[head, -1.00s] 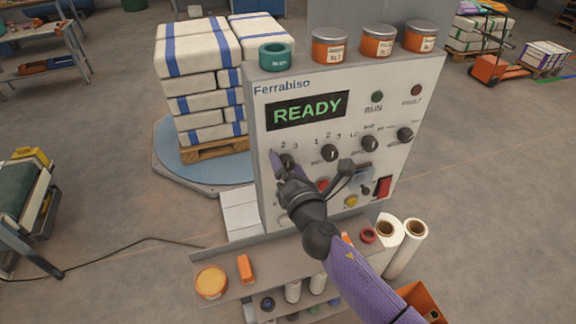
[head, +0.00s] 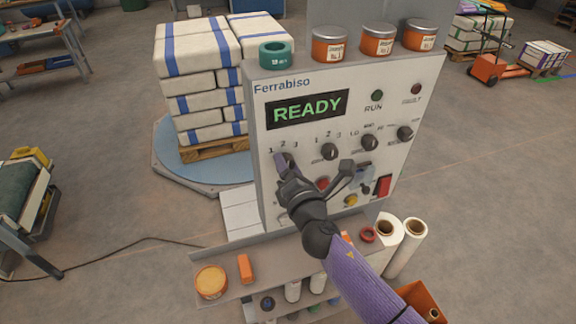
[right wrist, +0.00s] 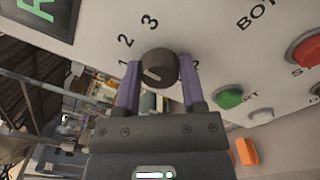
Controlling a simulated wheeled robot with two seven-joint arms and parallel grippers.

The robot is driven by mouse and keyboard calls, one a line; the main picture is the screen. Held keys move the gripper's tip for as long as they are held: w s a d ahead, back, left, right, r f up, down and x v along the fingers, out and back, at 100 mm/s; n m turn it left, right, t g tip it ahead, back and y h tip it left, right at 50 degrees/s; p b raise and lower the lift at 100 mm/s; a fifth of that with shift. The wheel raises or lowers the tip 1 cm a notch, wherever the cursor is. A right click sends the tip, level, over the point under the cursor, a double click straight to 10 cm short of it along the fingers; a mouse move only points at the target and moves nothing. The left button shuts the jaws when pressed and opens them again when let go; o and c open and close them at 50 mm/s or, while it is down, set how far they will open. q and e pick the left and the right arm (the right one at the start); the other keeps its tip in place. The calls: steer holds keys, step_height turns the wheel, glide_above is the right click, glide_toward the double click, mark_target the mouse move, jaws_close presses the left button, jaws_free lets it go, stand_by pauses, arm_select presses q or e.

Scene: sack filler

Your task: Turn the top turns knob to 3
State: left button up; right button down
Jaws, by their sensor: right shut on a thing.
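The gripped knob (right wrist: 158,66) is a dark round dial, the leftmost on the sack filler's panel, with 1, 2 and 3 printed around it. Its white mark faces the lower left in the right wrist view, nearest the 1. Its name label cannot be read there. My right gripper (right wrist: 159,88) is shut on it, one purple finger on each side. In the head view the gripper (head: 284,168) partly covers this knob. The panel (head: 265,180) has a screen (head: 306,109) reading READY. My left gripper is not in view.
More dark knobs (head: 329,151) sit to the right on the panel. A green button (right wrist: 229,97) and a red button (right wrist: 306,50) are near the gripper. Cans (head: 330,43) and a green roll (head: 276,53) stand on top. A shelf (head: 230,286) juts out below.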

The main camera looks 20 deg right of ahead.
steer(key=m+b, duration=0.1)
steer(key=m, duration=0.7)
stand_by(0.6)
steer(key=shift+c, duration=0.9)
jaws_free()
steer(key=s+b, duration=0.1)
steer(key=s, duration=0.9)
steer(key=shift+d, duration=0.15)
steer(key=shift+f, duration=0.1)
